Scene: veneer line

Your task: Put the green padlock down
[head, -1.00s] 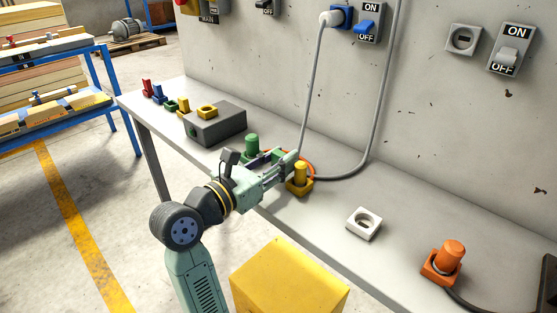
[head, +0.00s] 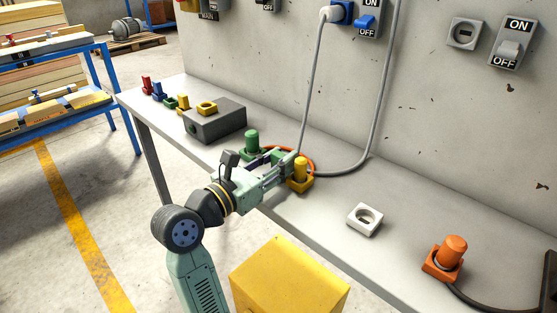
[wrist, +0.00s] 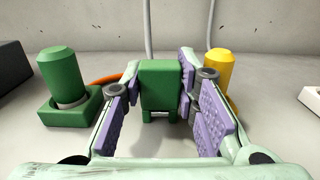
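The green padlock (wrist: 160,85) shows in the wrist view as a green block between my fingertips, with a small two-legged part below it. My gripper (wrist: 160,80) has a purple pad against each side of it and looks shut on it. In the head view my gripper (head: 281,163) is low over the front part of the grey bench (head: 325,222), between a green plug in its socket (head: 251,145) and a yellow one (head: 300,174). The fingers hide most of the padlock there. I cannot tell whether it touches the bench.
A grey box with a yellow piece on top (head: 217,124) and a row of small coloured padlocks (head: 158,92) stand at left. A white socket (head: 365,219) and an orange plug (head: 444,257) are at right. A yellow box (head: 290,280) stands in front. Bare bench lies between these.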

